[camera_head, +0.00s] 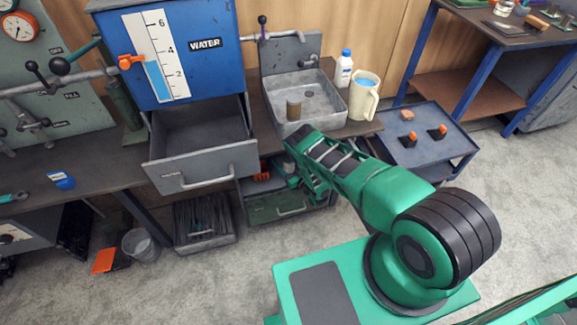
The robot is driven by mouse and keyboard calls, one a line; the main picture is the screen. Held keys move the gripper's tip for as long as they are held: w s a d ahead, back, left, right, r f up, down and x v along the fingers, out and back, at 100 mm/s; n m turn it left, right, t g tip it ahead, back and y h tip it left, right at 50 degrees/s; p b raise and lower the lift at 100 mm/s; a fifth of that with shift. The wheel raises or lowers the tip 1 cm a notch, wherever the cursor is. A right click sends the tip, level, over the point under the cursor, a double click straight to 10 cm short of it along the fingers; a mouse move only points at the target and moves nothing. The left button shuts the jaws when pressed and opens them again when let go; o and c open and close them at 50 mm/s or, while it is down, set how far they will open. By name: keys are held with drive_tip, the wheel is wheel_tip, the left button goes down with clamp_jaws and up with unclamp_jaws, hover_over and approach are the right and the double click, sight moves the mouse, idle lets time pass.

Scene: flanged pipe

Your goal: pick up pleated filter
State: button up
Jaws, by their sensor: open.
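A short brown-grey cylinder with a darker band, which looks like the pleated filter (294,110), stands upright in the metal sink (322,100), towards its front left. Its pleats are too small to make out. My gripper (315,190) is at the end of my green arm, below and in front of the sink, near the green drawer under the bench. It is open and apart from the filter. Its fingertips are small and partly hidden by my arm.
An open grey drawer (200,165) juts out left of the sink, below the blue water tank (165,50). A white bottle (345,68) and a cream jug (363,97) stand right of the sink. A low blue-grey cart (425,152) is further right.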

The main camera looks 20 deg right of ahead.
drive_tip(key=shift+w, duration=0.15)
drive_tip(key=c, duration=1.2)
drive_tip(key=shift+r, duration=0.15)
